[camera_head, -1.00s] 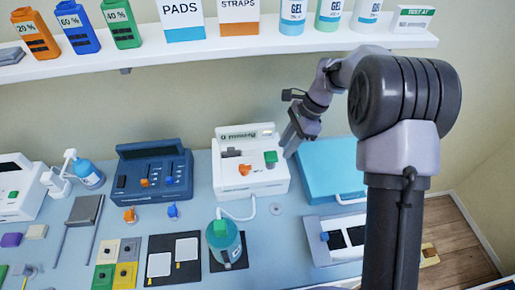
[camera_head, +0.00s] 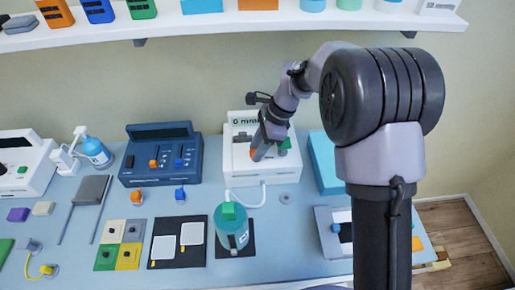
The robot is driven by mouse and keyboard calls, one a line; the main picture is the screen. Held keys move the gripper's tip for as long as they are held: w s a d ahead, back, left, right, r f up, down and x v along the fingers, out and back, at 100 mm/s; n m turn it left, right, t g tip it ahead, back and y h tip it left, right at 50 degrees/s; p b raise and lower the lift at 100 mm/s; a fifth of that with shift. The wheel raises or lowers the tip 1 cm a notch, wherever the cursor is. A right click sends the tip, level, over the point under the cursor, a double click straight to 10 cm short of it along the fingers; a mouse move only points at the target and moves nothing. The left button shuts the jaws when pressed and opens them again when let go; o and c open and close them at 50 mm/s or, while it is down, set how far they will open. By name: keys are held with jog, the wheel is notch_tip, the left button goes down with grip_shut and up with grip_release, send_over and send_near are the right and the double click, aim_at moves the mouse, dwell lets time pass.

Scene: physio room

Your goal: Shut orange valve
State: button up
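A white device (camera_head: 285,173) with a display that seems to read "0 mmHg" stands at the back of the blue table. On its top face an orange valve handle (camera_head: 252,153) shows only in part, at the left of my gripper's tip. A green handle (camera_head: 286,144) is to the right of it. My gripper (camera_head: 262,150) points down over the device, its tip at or very close to the orange handle. I cannot tell whether it touches the handle or whether its fingers are apart. The handle's angle is mostly hidden.
A blue console (camera_head: 160,170) with orange and blue sliders stands to the left. A teal bottle (camera_head: 232,230) with a green cap is in front, with a white hose from the device. A light-blue box (camera_head: 325,160) stands at the right. A shelf (camera_head: 230,25) runs above.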

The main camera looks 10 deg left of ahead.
grip_shut()
jog(key=shift+r+n+p, duration=0.15)
jog(key=shift+n+p, duration=0.25)
jog(key=shift+p, duration=0.2)
jog(key=n+g+p, duration=0.1)
jog(key=n+p, duration=0.1)
jog(key=p, duration=0.1)
jog(key=shift+w+r+h, duration=0.1)
jog(key=shift+r+h, duration=0.05)
jog(key=shift+h, duration=0.15)
jog(key=n+g+h+p, duration=0.1)
jog(key=n+p, duration=0.2)
jog(key=shift+w+a+n+p, duration=0.1)
jog(key=shift+n+p, duration=0.3)
jog(key=n+h+p, duration=0.1)
jog(key=n, duration=0.1)
jog(key=n+g+h+p, duration=0.1)
jog(key=n+p, duration=0.1)
jog(key=n, duration=0.1)
jog(key=shift+a+p, duration=0.1)
jog(key=shift+p, duration=0.2)
jog(key=n, duration=0.1)
jog(key=n+h+p, duration=0.1)
jog(key=n, duration=0.3)
jog(key=shift+a+f+h+p, duration=0.15)
jog(key=shift+f+h+p, duration=0.15)
jog(key=shift+h, duration=0.1)
jog(key=shift+n, duration=0.3)
